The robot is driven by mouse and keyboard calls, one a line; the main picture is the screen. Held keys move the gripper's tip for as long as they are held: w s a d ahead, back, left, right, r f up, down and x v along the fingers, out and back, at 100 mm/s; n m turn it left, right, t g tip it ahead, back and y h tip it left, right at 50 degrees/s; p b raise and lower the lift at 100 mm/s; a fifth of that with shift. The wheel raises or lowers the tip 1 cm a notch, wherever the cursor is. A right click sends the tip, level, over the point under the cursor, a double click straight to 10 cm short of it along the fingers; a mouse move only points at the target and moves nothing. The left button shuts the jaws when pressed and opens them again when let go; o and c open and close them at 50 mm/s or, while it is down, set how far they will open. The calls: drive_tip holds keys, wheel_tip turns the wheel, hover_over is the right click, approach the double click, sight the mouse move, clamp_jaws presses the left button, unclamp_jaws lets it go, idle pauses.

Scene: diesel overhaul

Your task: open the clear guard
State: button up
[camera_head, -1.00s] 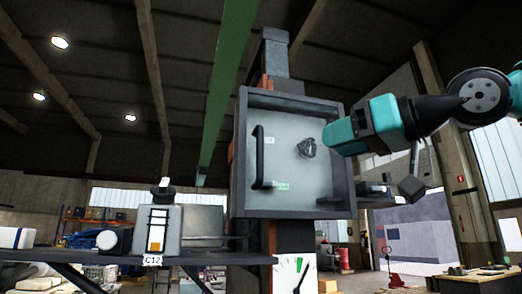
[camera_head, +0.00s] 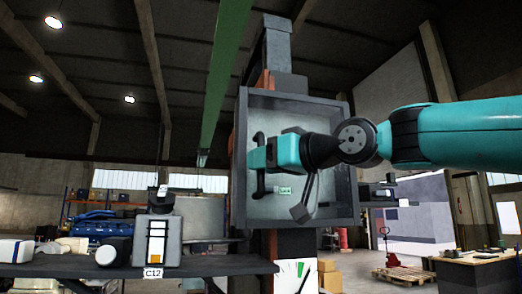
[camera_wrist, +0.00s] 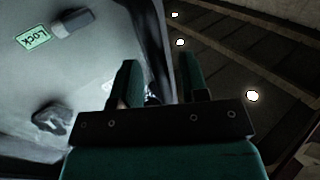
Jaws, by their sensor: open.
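The clear guard (camera_head: 300,207) is a pane in a dark square frame, closed as far as I can tell. Its black vertical handle (camera_head: 261,186) is at the left side, with a green label (camera_head: 285,190) beside its lower end. My gripper (camera_head: 257,158) is open and overlaps the middle of the handle in the head view. In the wrist view my gripper (camera_wrist: 160,75) has its two fingers apart near the guard's dark edge. A dark piece shows low between them; I cannot tell whether it is the handle. The wrist view shows the "Lock" label (camera_wrist: 35,38) and a dark knob (camera_wrist: 53,119).
A dark bench (camera_head: 215,265) at the lower left holds a grey unit (camera_head: 157,240) tagged C12. A green beam (camera_head: 222,80) runs overhead. A workbench (camera_head: 475,258) stands far right.

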drive_tip(key=shift+w+a, duration=0.4)
drive_tip(key=shift+a, duration=0.1)
clamp_jaws()
drive_tip(key=shift+s+f, duration=0.1)
drive_tip(key=shift+s, duration=0.05)
